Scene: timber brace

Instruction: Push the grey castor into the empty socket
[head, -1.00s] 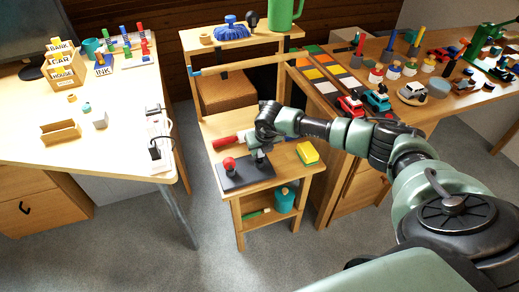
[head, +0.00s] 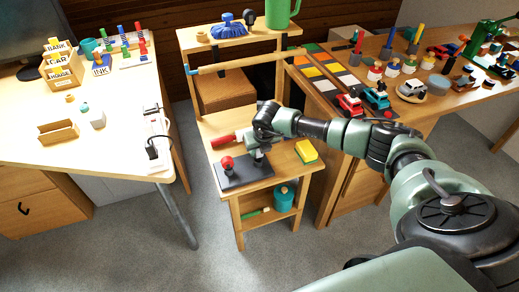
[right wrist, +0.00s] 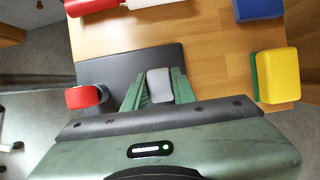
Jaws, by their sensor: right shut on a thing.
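A dark plate (head: 240,178) lies on the front of the small wooden stand; it also shows in the right wrist view (right wrist: 120,67). A red-topped castor (head: 227,162) stands at the plate's left, seen also in the right wrist view (right wrist: 83,97). My right gripper (head: 259,156) is over the plate's right part. In the right wrist view its green fingers (right wrist: 159,88) are shut on the grey castor (right wrist: 160,80). The empty socket is not visible; whether the castor's lower end touches the plate I cannot tell. My left gripper is out of view.
A red-handled tool (head: 223,140) lies behind the plate. A yellow and green block (head: 306,151) is to the right on the stand (head: 285,170). A blue-green container (head: 284,198) stands on the lower shelf. Tables with toys flank the stand.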

